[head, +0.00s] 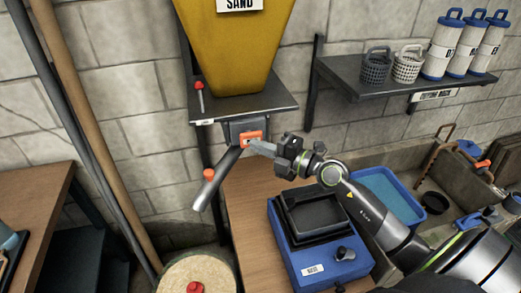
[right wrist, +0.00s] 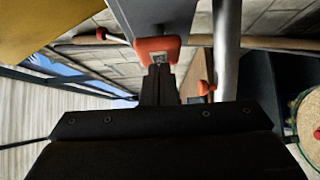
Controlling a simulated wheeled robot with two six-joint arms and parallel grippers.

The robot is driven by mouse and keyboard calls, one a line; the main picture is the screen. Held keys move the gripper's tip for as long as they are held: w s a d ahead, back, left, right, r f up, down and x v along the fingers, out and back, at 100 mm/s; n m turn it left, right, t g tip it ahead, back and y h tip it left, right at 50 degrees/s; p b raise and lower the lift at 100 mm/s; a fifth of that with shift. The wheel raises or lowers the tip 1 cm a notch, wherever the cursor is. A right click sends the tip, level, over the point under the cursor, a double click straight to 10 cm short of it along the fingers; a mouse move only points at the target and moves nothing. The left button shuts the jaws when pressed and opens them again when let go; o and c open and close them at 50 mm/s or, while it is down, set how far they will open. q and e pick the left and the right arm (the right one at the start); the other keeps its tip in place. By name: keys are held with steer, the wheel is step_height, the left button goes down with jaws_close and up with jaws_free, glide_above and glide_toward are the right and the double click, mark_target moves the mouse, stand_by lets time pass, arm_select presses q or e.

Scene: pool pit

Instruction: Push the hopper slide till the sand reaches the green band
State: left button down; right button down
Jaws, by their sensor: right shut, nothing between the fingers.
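The yellow hopper (head: 235,45) marked SAND hangs on the wall over a grey shelf. Below it the orange slide piece (head: 253,136) sits on a grey housing; it also shows in the right wrist view (right wrist: 172,44). My right gripper (head: 256,146) is shut and empty, its fingertips at the orange piece; in the right wrist view the tips (right wrist: 160,72) overlap its lower edge, and I cannot tell whether they touch. A grey chute (head: 220,170) slants down left from the housing. Below is a round, sand-coloured top (head: 180,272) with a red knob; it shows green at its rim in the right wrist view (right wrist: 308,125). My left gripper is out of view.
A blue box (head: 315,263) with a black tray stands on the wooden bench under my right arm. A blue tub (head: 390,188) and a stone sink (head: 470,165) are at the right. A wall shelf (head: 370,80) holds baskets and canisters. Poles lean at the left.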

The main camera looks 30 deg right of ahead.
mark_target(262, 136)
steer(key=shift+r, duration=0.1)
steer(key=shift+w, duration=0.25)
steer(key=w, duration=0.2)
steer(key=w+d+p, duration=0.1)
steer(key=w, duration=0.1)
steer(key=shift+w+d, duration=0.2)
steer(key=shift+w, duration=0.1)
steer(key=shift+r, duration=0.15)
